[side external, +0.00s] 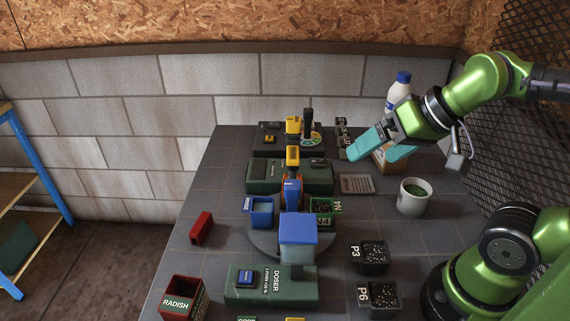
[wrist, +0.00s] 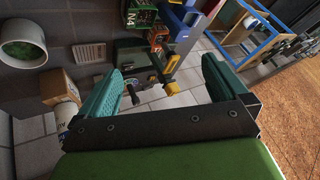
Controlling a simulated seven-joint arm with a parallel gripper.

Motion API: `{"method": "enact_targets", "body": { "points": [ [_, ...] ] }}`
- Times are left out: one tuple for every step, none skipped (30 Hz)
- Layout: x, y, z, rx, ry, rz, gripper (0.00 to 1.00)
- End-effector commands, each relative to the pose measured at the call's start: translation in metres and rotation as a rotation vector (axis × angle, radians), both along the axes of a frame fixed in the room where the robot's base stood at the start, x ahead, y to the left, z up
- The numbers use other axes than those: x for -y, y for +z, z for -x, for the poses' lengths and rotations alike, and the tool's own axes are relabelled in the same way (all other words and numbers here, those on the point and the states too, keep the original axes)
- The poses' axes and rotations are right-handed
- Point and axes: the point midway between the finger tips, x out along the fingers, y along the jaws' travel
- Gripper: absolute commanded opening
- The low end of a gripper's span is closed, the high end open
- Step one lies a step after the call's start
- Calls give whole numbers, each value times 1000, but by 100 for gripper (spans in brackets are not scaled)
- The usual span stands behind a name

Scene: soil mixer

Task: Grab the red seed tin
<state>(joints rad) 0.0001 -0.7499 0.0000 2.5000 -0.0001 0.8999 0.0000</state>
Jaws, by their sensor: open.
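A red open tin (side external: 182,297) with a "RADISH" label stands at the table's front left corner in the side view. A smaller plain red block or tin (side external: 201,229) sits behind it near the left table edge. I cannot tell which of the two is meant. My gripper (side external: 382,152) is at the back right, raised above the table, far from both red things. Its teal fingers are apart with nothing between them, as the wrist view also shows (wrist: 163,76).
The doser (side external: 268,286) is in front. Pots P3 (side external: 370,256) and P6 (side external: 378,297), a white mug (side external: 413,197) and a bottle (side external: 398,91) are right.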

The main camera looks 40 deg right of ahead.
Motion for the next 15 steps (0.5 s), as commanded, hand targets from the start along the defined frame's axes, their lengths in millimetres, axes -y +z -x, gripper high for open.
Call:
{"method": "enact_targets", "body": {
  "points": [
    [-1,0,0,0,2,0,100],
    [-2,0,0,-1,9,0,100],
    [-6,-3,0,-14,26,0,100],
    [-9,-8,0,-32,40,1,100],
    [-14,-12,-1,-53,57,2,100],
    [-20,-15,-5,-76,85,4,100],
    [-26,-16,-10,-92,109,8,100],
    [-33,-16,-16,-107,136,14,100],
    [-44,-15,-24,-132,176,24,100],
    [-53,-14,-31,-151,210,34,100],
    [-63,-14,-39,-171,244,46,100],
    [-76,-13,-48,-195,291,63,100],
    [-87,-13,-56,-213,325,77,100],
    [-98,-12,-63,-231,360,90,100],
    [-114,-13,-72,-254,407,112,100]
  ]
}}
